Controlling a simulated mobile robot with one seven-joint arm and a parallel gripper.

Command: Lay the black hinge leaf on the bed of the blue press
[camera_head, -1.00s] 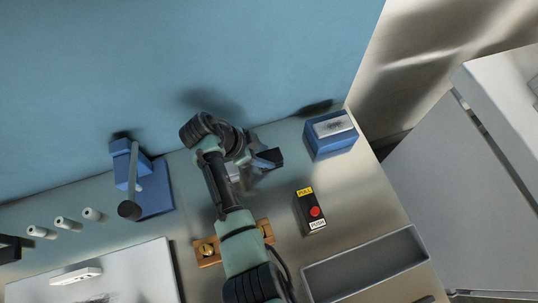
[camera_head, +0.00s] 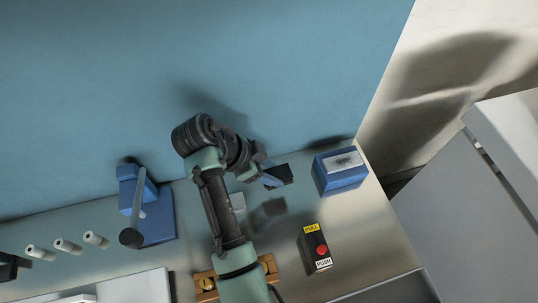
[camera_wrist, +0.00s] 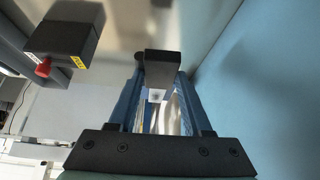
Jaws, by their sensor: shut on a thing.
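My gripper (camera_head: 274,178) is shut on the black hinge leaf (camera_head: 282,174), a dark flat-faced piece that sticks out past the fingertips. In the wrist view the leaf (camera_wrist: 162,66) sits between the blue fingers of my gripper (camera_wrist: 160,78). It is held above the metal bench, with a shadow below it. The blue press (camera_head: 133,190) stands at the left, well apart from my gripper, with a grey lever ending in a black knob. Its flat blue bed (camera_head: 160,222) is bare where I can see it.
A blue box with a grey top (camera_head: 341,172) stands just right of my gripper. A black switch box with a red button (camera_head: 316,249) is nearer. A wooden block (camera_head: 205,285) is partly behind my arm. White cylinders (camera_head: 67,246) lie left. A blue wall closes the back.

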